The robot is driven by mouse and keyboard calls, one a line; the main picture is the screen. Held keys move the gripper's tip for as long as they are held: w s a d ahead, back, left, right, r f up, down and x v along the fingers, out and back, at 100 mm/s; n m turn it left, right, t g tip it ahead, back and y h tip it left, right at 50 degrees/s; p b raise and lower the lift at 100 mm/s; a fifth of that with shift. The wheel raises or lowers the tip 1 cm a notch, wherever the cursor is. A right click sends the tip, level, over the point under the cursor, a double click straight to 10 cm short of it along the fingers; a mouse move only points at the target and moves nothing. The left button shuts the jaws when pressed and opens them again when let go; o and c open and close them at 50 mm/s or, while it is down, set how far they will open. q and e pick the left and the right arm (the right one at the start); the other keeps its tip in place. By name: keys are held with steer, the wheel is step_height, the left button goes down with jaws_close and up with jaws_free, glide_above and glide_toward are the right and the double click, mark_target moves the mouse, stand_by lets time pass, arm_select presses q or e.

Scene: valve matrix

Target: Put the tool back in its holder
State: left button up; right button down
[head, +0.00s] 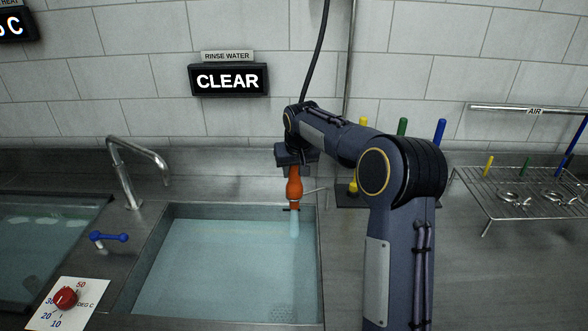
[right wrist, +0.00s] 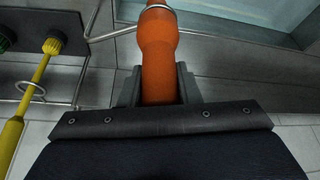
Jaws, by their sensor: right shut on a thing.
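The tool is an orange-handled piece (head: 294,188) with a dark collar at its lower end. It hangs upright at the right end of the water-filled sink, and a pale blue streak shows below it. My right gripper (head: 293,168) is shut around its upper part; in the right wrist view the orange body (right wrist: 159,60) sits between the two fingers (right wrist: 158,90). A thin wire bracket (head: 316,190) reaches toward the tool from the right; its bent wire (right wrist: 110,34) passes close to the tool's neck. I cannot tell whether they touch. My left gripper is out of view.
The sink (head: 230,208) has a steel faucet (head: 130,165) and a blue lever (head: 110,237) to its left. Yellow, green and blue handles (head: 403,126) stand behind my right arm. A wire rack (head: 530,195) is at right. A black hose (head: 317,55) hangs above my gripper.

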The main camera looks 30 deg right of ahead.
steer(key=c, duration=1)
jaws_free()
steer(key=v, duration=0.7)
steer(key=shift+s+r+b, duration=0.2)
steer(key=shift+r+b, duration=0.1)
steer(key=shift+b, duration=0.15)
